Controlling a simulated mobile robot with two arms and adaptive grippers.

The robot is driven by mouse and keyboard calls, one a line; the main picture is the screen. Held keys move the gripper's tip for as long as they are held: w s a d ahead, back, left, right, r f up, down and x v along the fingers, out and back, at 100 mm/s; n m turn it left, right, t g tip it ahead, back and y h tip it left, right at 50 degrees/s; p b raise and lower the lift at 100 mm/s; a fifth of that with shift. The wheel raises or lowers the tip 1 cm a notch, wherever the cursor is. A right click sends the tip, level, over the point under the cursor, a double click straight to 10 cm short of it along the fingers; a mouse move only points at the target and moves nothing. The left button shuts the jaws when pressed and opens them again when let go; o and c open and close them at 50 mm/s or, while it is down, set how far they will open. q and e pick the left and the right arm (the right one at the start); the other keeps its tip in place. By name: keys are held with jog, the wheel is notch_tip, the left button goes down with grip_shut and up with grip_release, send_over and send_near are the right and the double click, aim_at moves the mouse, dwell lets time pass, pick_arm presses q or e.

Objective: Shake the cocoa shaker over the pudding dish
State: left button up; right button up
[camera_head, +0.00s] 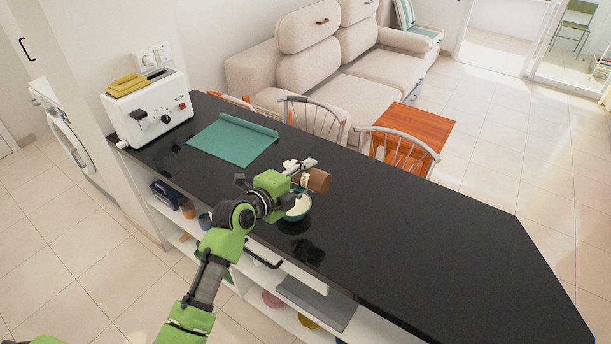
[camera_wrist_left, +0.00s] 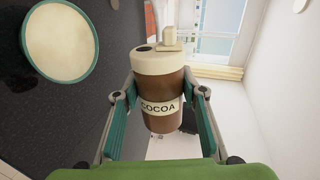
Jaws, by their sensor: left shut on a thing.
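The cocoa shaker (camera_head: 319,181) is brown with a cream lid and is held on its side above the counter. In the left wrist view the shaker (camera_wrist_left: 158,88) shows its COCOA label between my two fingers. My left gripper (camera_head: 302,166) is shut on the shaker, and its fingers (camera_wrist_left: 160,100) grip both sides. The pudding dish (camera_head: 298,212) is a teal bowl with pale cream filling, standing on the counter just below the gripper, partly hidden by it. The dish (camera_wrist_left: 91,62) is apart from the shaker in the wrist view. My right gripper is not in view.
The black counter (camera_head: 430,235) is clear to the right. Chairs (camera_head: 398,146) line the far side; open shelves (camera_head: 285,316) lie below the near edge.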

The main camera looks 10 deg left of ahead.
pick_arm(q)
jog(key=shift+a+f+n+h+b, duration=0.25)
jog(key=shift+f+n+h+b, duration=0.15)
jog(key=shift+n+b, duration=0.4)
jog(key=shift+w+f+n+g+h+b, duration=0.1)
jog(key=shift+f+n+g+h+b, duration=0.3)
jog(key=shift+n+b, duration=0.5)
jog(key=shift+a+n+h+b, duration=0.1)
jog(key=shift+n+h+b, duration=0.3)
jog(key=shift+n+b, duration=0.3)
jog(key=shift+r+p, duration=1.15)
jog(key=shift+r, duration=0.9)
